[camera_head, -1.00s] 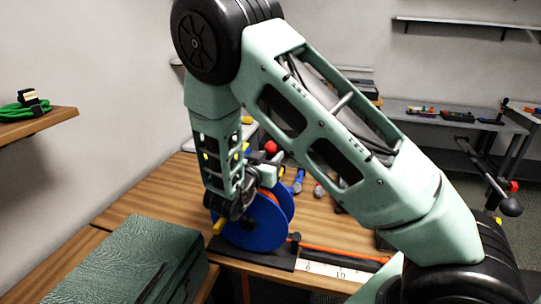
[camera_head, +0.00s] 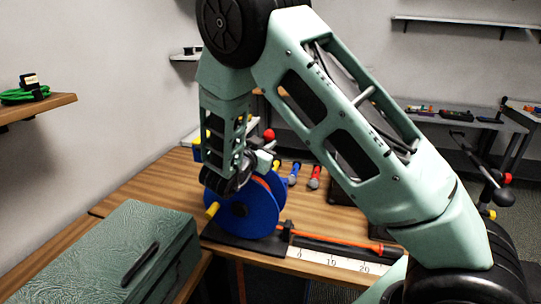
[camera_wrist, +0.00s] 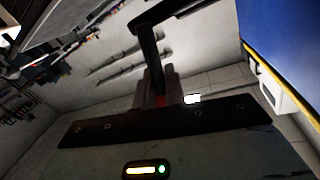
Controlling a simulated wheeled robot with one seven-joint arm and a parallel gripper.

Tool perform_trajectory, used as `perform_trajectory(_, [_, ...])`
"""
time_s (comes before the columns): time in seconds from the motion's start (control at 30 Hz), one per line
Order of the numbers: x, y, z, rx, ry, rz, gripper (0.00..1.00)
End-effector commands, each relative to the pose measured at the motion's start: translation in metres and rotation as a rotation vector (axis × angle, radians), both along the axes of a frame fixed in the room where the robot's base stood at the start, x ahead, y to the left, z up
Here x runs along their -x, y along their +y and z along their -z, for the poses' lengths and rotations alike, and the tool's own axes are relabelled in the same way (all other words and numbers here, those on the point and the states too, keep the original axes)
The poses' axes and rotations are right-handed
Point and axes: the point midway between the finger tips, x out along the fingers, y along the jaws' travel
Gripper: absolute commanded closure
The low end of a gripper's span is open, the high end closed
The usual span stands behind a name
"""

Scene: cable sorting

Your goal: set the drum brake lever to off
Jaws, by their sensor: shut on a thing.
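The blue cable drum (camera_head: 262,207) stands on a dark base (camera_head: 240,243) at the table's front, with a yellow peg (camera_head: 212,210) on its near side. My gripper (camera_head: 264,160) is at the drum's upper edge, partly hidden by my arm. In the wrist view my gripper (camera_wrist: 159,90) is shut on the end of a dark bent bar (camera_wrist: 149,45), seemingly the brake lever, with a little red showing between the fingers. The drum's blue flange (camera_wrist: 290,40) is close on the right there. The lever's off mark cannot be made out.
An orange cable (camera_head: 335,241) runs right from the drum above a white ruler (camera_head: 335,262). Blue and red handled items (camera_head: 314,177) lie behind the drum. A red ball (camera_head: 268,135) shows beyond my gripper. A green case (camera_head: 125,240) stands at front left.

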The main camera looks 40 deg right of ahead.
Motion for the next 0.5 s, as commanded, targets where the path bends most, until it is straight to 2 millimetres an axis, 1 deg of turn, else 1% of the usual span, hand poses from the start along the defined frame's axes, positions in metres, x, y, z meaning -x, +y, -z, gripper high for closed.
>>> perform_trajectory(0.03, [-0.001,-0.003,0.005,-0.024,-0.040,0.005,1.00])
perform_trajectory(0.5, [0.015,-0.017,0.018,-0.292,-0.387,0.006,1.00])
